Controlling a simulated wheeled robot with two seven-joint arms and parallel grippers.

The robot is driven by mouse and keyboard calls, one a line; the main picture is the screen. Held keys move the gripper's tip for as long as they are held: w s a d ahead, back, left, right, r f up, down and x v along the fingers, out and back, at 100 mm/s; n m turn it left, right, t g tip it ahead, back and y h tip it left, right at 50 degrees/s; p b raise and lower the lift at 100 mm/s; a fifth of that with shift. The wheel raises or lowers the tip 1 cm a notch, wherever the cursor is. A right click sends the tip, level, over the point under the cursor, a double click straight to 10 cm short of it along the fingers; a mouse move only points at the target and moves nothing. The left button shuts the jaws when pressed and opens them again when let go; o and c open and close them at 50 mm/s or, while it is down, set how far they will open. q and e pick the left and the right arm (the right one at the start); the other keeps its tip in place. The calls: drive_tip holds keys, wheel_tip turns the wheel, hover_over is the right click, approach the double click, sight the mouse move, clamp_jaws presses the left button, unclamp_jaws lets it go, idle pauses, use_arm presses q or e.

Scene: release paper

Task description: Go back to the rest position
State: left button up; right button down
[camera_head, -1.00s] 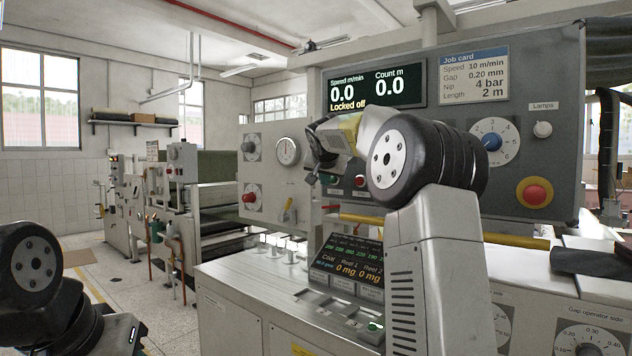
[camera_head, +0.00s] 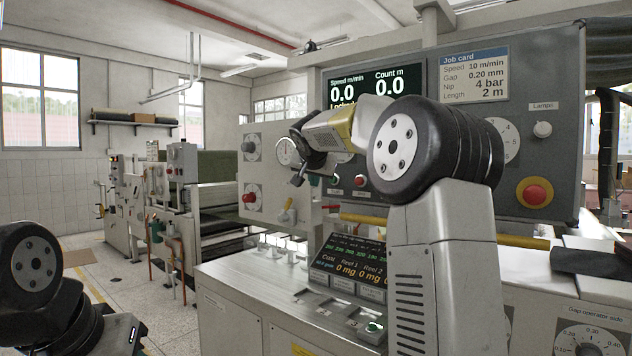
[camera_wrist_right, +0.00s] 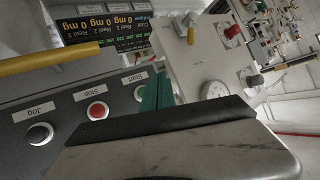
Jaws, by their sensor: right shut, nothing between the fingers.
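My right gripper (camera_head: 297,179) is small and dark at the end of my raised right arm. Part of my left arm shows at the lower left of the head view, but the left gripper is out of frame.
Stop button (camera_wrist_right: 97,111), Jog button (camera_wrist_right: 40,133) and a yellow bar (camera_wrist_right: 50,58) lie near the right wrist. A gauge (camera_head: 287,151) is behind the gripper. The coat display console (camera_head: 350,262) sits below on a pale cabinet. Open floor (camera_head: 115,290) lies left.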

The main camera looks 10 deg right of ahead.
drive_tip(key=s+a+f+n+g+y, duration=0.1)
drive_tip(key=s+f, duration=0.6)
drive_tip(key=s, duration=0.7)
drive_tip(key=s+a+f+n+g+y, duration=0.2)
drive_tip(key=s+f, duration=0.6)
drive_tip(key=s, duration=0.6)
drive_tip(key=s+a+f+n+g+y, duration=0.2)
drive_tip(key=s+f, duration=0.5)
drive_tip(key=s, duration=0.7)
drive_tip(key=shift+s+a+f+n+g, duration=0.2)
drive_tip(key=shift+a+f+n+g, duration=0.3)
drive_tip(key=shift+a, duration=0.4)
drive_tip(key=shift+a+r, duration=0.1)
drive_tip(key=shift+r, duration=0.1)
